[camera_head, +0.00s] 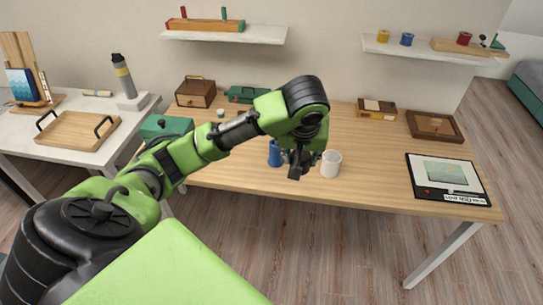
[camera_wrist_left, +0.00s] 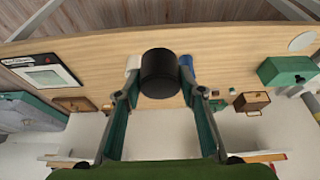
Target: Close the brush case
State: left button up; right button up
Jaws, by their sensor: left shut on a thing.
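My left gripper (camera_head: 299,158) is over the middle of the wooden table, between a blue cup (camera_head: 275,153) and a white cup (camera_head: 331,163). In the left wrist view its two fingers (camera_wrist_left: 158,90) are closed on the sides of a black cylinder (camera_wrist_left: 160,73). I cannot tell whether this cylinder belongs to the brush case. A green box (camera_head: 166,126) is at the table's left end and a flat green case (camera_head: 246,94) at the back. Both look shut; which thing is the brush case is not clear. My right gripper is not in view.
A brown wooden chest (camera_head: 195,92) stands at the back left of the table. A small box (camera_head: 377,108), a wooden frame (camera_head: 434,126) and a picture board (camera_head: 446,178) lie on the right. The table front right of the white cup is clear. Shelves hang above.

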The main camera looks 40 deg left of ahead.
pick_arm(q)
jog(key=s+d+r+m+h+b, duration=0.2)
jog(key=s+d+m, duration=0.3)
jog(key=d, duration=0.4)
notch_tip(320, 180, down, 12)
jog(key=s+m+b, duration=0.1)
jog(key=b, duration=1.1)
jog(key=shift+d+r+t, duration=0.25)
jog(key=shift+d+t, duration=0.05)
jog(key=shift+d, duration=0.1)
jog(key=shift+s, duration=0.15)
